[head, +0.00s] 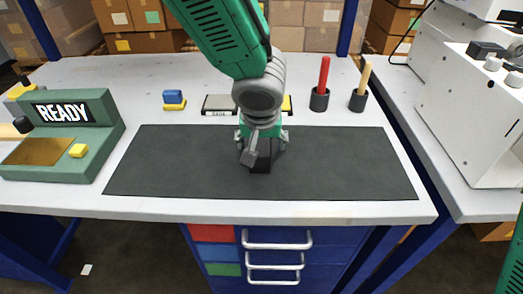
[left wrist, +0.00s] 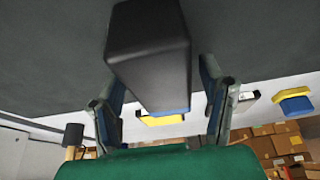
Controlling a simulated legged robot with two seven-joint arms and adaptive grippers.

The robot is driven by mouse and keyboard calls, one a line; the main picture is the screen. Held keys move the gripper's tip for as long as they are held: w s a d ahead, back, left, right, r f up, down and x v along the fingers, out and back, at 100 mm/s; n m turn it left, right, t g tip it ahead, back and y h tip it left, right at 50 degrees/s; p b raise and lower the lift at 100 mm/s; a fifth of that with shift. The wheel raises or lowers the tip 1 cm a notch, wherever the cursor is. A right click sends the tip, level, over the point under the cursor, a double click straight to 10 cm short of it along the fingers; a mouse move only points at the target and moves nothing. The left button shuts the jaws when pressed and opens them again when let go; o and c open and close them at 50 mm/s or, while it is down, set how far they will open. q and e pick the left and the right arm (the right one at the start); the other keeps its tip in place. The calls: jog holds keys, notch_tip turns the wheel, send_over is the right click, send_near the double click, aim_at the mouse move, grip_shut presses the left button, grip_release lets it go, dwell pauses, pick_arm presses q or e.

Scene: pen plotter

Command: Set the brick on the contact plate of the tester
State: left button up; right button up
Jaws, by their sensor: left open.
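The brick (head: 263,158) is a black block on the dark mat, partly hidden by my left gripper (head: 262,146). In the left wrist view the brick (left wrist: 148,45) shows as a dark block with some blue at its far end. My left gripper (left wrist: 162,80) is open, pointing down, with a finger on either side of the brick; I cannot tell whether they touch it. The green tester (head: 108,125) stands at the left with a READY display (head: 62,112). Its copper contact plate (head: 40,152) is bare, beside a yellow button (head: 78,150). My right gripper is out of view.
The mat (head: 345,170) is clear around the brick. Behind it are a blue-and-yellow block (head: 174,99), a flat labelled bar (head: 219,104) partly hidden by my arm, and red and wooden handles (head: 322,85) in dark cups. White equipment (head: 465,110) stands on the right bench.

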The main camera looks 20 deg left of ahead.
pick_arm(q)
jog(key=shift+w+a+f, duration=0.15)
jog(key=shift+w+f, duration=0.1)
jog(key=shift+f, duration=0.25)
jog(key=shift+f+b, duration=0.25)
jog(key=shift+b, duration=0.1)
jog(key=shift+c, duration=0.4)
jog(key=shift+s, duration=0.1)
grip_shut()
